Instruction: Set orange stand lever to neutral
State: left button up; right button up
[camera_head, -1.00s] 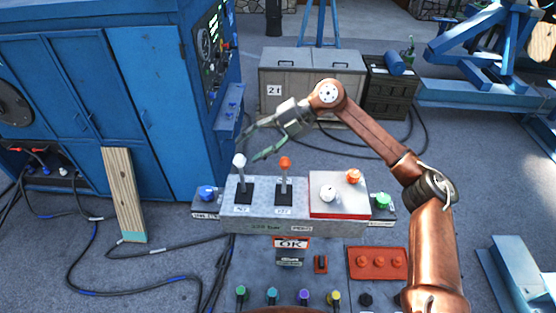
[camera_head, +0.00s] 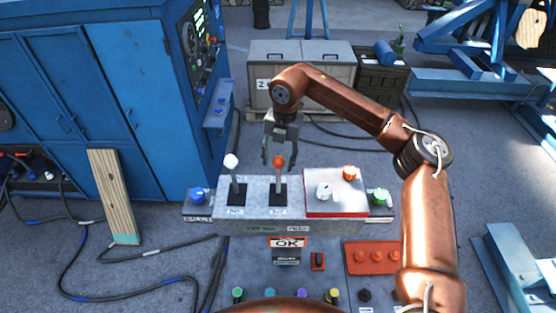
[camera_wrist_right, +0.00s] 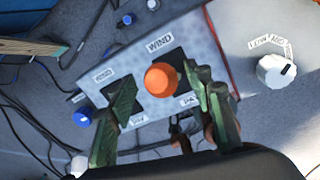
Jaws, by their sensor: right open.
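The orange stand lever (camera_head: 279,163) stands up from a black slot on the grey control box (camera_head: 257,208). It looks close to upright in the head view; its exact setting is hard to tell. A white-knobbed lever (camera_head: 231,163) stands to its left. My right gripper (camera_head: 279,155) points down over the orange lever, fingers apart. In the right wrist view the orange knob (camera_wrist_right: 161,80) lies between the open fingertips of my right gripper (camera_wrist_right: 162,95), with no clear contact. A "WIND" label shows beside its slot. My left gripper is not in view.
A red-edged panel with a white knob (camera_head: 324,191) and an orange knob (camera_head: 348,173) is right of the levers. Blue (camera_head: 197,195) and green (camera_head: 378,196) buttons flank the box. A wooden plank (camera_head: 114,198) leans on the blue cabinet (camera_head: 140,100) at left.

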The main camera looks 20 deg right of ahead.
jog(key=shift+f, duration=0.45)
jog(key=shift+c, duration=0.3)
grip_shut()
